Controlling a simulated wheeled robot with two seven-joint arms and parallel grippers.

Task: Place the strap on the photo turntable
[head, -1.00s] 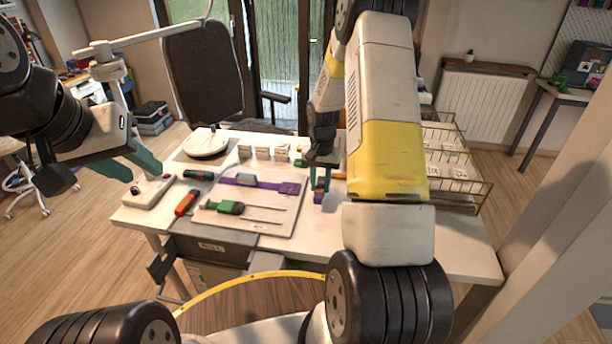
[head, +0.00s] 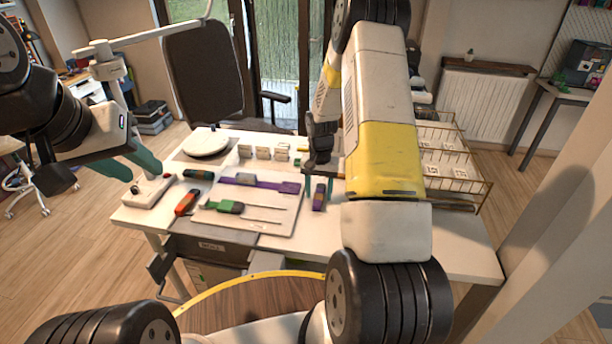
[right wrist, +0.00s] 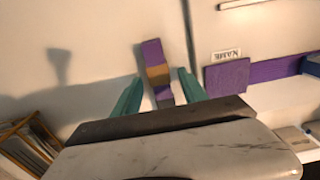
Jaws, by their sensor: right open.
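The strap (head: 319,197), a short purple piece with an ochre band, lies on the white table right of the pale board. In the right wrist view the strap (right wrist: 152,53) shows between two spread teal fingers, apart from both. My right gripper (head: 319,186) is open around it; the gripper also shows in the right wrist view (right wrist: 160,82). The photo turntable (head: 206,145), a white round disc, stands at the back left of the table with nothing on it. My left gripper (head: 146,175) appears open and empty over the table's left edge.
A longer purple strip (head: 262,184) with a grey block lies on the board (head: 285,222), with a green-handled tool (head: 225,206). An orange-red tool (head: 186,203) lies left. Small pale blocks (head: 262,153) stand behind. A wire rack (head: 455,160) stands right.

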